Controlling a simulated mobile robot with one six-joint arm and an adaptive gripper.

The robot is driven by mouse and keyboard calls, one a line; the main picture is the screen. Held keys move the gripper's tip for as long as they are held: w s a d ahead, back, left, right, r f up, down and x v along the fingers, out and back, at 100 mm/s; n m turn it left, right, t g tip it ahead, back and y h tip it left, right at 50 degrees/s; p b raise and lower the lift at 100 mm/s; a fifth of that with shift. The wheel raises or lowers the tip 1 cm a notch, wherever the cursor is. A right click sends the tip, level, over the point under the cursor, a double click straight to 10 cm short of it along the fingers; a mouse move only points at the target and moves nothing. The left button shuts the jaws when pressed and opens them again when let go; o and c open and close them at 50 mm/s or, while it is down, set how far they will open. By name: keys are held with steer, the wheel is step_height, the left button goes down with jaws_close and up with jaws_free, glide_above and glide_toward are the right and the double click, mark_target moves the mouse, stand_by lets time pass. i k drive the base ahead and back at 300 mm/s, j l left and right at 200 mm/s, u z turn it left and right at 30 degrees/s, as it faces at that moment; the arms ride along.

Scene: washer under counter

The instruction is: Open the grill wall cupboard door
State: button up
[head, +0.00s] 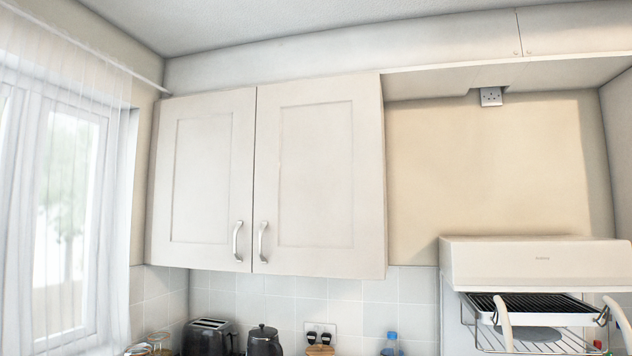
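A cream two-door wall cupboard hangs left of the grill. Its left door (201,185) and its wider right door (311,180) are both shut, with a thin dark seam between them. The left door has a curved metal handle (237,240) near its lower right corner. The right door has a similar handle (263,240) near its lower left corner. The two handles stand close together on either side of the seam. My gripper is not in view.
A grill unit (535,262) with a wire rack (530,338) stands at the lower right. Below the cupboard are a toaster (208,337), a dark kettle (264,342) and a blue-capped bottle (391,345). A curtained window (65,190) is at left. The space before the doors looks clear.

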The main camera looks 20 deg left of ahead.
mark_target(319, 207)
steer(key=i+j, duration=0.15)
steer(key=j, duration=0.2)
steer(key=i+j, duration=0.15)
steer(key=j, duration=0.2)
steer(key=i+j, duration=0.2)
steer(key=j, duration=0.15)
